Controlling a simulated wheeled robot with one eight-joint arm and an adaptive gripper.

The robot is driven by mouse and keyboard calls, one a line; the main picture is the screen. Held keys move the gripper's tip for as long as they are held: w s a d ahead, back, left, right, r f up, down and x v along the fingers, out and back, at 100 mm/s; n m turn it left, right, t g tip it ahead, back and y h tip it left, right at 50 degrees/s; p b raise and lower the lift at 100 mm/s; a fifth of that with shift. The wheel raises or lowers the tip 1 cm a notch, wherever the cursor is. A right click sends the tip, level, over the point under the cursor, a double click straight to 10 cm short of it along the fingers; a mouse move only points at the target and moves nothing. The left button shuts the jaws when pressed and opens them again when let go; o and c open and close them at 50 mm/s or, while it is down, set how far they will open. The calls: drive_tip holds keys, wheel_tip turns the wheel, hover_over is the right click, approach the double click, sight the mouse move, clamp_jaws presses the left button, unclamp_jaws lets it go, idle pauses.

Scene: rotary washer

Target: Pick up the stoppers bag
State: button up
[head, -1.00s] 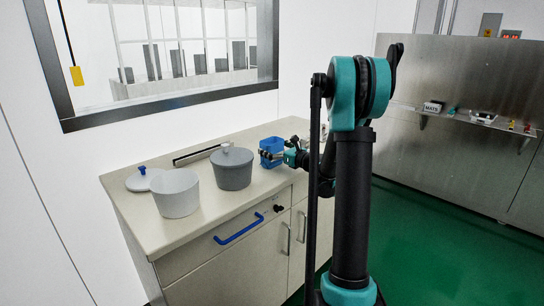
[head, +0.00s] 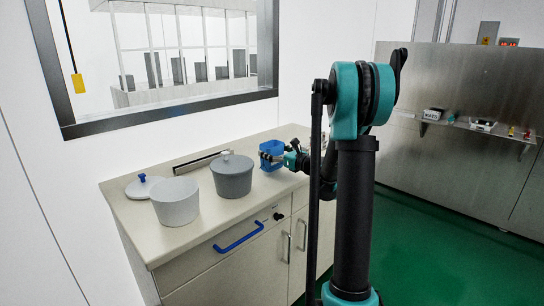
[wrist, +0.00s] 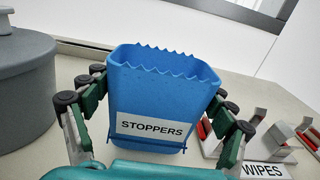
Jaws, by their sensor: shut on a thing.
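The stoppers bag (wrist: 158,100) is blue with a zigzag top edge and a white label reading STOPPERS. It stands upright in the wrist view between the fingers of my gripper (wrist: 155,112), which is shut on its sides. In the head view the bag (head: 270,152) is at the back right of the counter, with my gripper (head: 284,160) at it from the right. I cannot tell whether its bottom touches the counter.
A grey lidded pot (head: 233,178) stands left of the bag. A light open pot (head: 175,203) and a lid with a blue knob (head: 143,187) are further left on the counter (head: 205,222). Small boxes with a WIPES label (wrist: 263,170) lie right of the bag.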

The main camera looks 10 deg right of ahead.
wheel_tip(320, 180, up, 18)
drive_tip(key=shift+s, duration=0.15)
